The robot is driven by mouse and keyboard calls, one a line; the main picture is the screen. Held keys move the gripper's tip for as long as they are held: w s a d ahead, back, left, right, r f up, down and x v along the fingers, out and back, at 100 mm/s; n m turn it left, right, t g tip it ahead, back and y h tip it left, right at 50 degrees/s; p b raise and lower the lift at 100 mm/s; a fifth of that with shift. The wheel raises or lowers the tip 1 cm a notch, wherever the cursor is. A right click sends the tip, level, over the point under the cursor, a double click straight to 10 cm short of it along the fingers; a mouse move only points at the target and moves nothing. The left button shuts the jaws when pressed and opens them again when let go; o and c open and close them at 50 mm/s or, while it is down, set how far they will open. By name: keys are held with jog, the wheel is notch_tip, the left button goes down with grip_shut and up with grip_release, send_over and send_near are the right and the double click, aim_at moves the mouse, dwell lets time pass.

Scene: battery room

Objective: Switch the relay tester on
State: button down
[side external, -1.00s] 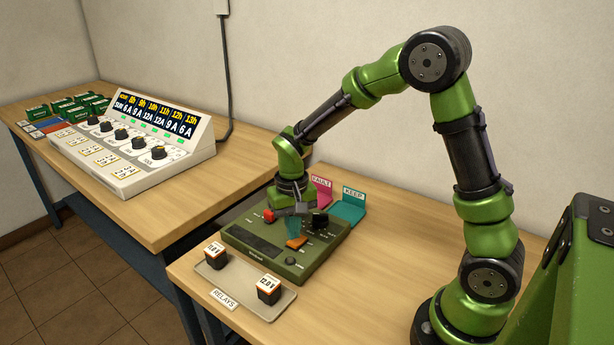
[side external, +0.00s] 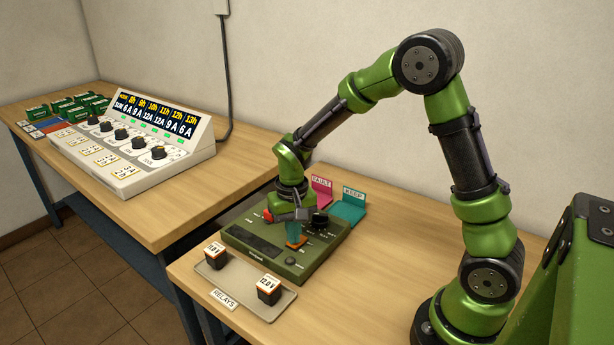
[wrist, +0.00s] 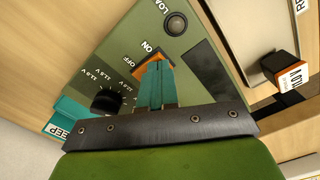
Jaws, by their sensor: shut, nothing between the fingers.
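The relay tester (side external: 255,258) is a green box on the near table, with a dark display, a red button, a black knob (side external: 319,219) and an orange rocker switch (side external: 300,242). In the wrist view the orange switch (wrist: 166,63) sits beside the ON and OFF labels. My gripper (side external: 294,238) is shut and empty, its teal fingers pointing down at the switch. In the wrist view the fingertips (wrist: 154,66) overlap the switch and hide much of it. I cannot tell for sure whether they touch it or which way it is tipped.
A tray (side external: 274,309) labelled RELAYS holds two relays (side external: 269,289) in front of the tester. A pink FAULT holder (side external: 321,188) and a teal KEEP holder (side external: 350,207) stand behind it. A white console (side external: 185,160) is on the left table.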

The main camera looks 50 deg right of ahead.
aim_at(298, 252)
jog(key=shift+f, duration=0.2)
jog(key=shift+r, duration=3.5)
jog(key=s+a+r+n+t+y, duration=0.1)
jog(key=s+a+r+t, duration=0.1)
jog(key=s+r, duration=0.4)
jog(key=s+a+r+n+t+y, duration=0.1)
jog(key=s+a+r+t, duration=0.1)
jog(key=s+r+t, duration=0.3)
jog(key=s+r, duration=0.1)
jog(key=s, duration=0.3)
jog(key=shift+r, duration=0.25)
